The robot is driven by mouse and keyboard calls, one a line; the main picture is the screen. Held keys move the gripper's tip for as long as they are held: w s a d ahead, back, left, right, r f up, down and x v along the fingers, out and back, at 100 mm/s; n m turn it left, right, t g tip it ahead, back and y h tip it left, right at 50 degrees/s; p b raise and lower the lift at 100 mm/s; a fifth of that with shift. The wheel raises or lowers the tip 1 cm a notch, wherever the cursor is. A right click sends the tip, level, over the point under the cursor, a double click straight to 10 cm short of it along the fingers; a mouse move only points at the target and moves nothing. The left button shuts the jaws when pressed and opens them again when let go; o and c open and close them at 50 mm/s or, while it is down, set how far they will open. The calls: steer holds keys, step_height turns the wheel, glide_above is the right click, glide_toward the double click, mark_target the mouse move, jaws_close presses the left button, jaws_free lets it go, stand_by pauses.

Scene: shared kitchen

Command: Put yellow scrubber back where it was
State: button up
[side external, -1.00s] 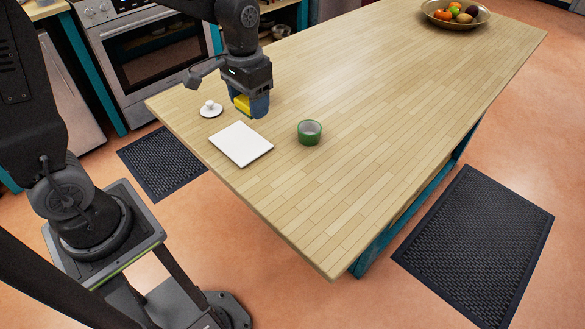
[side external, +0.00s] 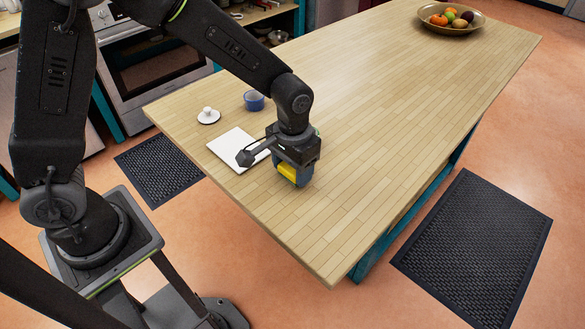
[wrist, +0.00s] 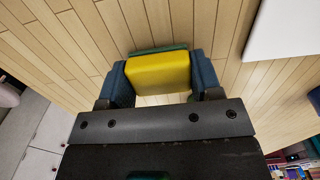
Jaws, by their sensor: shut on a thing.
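The yellow scrubber (side external: 288,172) is held between the blue fingertips of my gripper (side external: 294,178), low over the wooden counter in front of the white board. I cannot tell whether it touches the counter. In the wrist view, the scrubber (wrist: 160,73) fills the space between both fingers of my gripper (wrist: 160,80), and a dark green strip shows along its far edge.
The white board (side external: 234,148) lies on the counter (side external: 400,130). A blue cup (side external: 254,100) and a small white lid (side external: 208,116) stand beyond it. A fruit bowl (side external: 452,26) is far off. The right front is clear.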

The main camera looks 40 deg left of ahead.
steer(key=shift+f, duration=0.4)
steer(key=shift+f, duration=0.1)
steer(key=o, duration=1.1)
steer(key=shift+c, duration=0.2)
step_height(320, 180, up, 12)
steer(key=s+a+r+t, duration=0.2)
steer(key=s+a, duration=0.3)
steer(key=s, duration=0.3)
steer(key=s+a+r+t, duration=0.3)
steer(key=s+a+r, duration=0.2)
steer(key=s, duration=0.3)
steer(key=shift+s+r+t, duration=0.25)
steer(key=shift+r+t, duration=0.05)
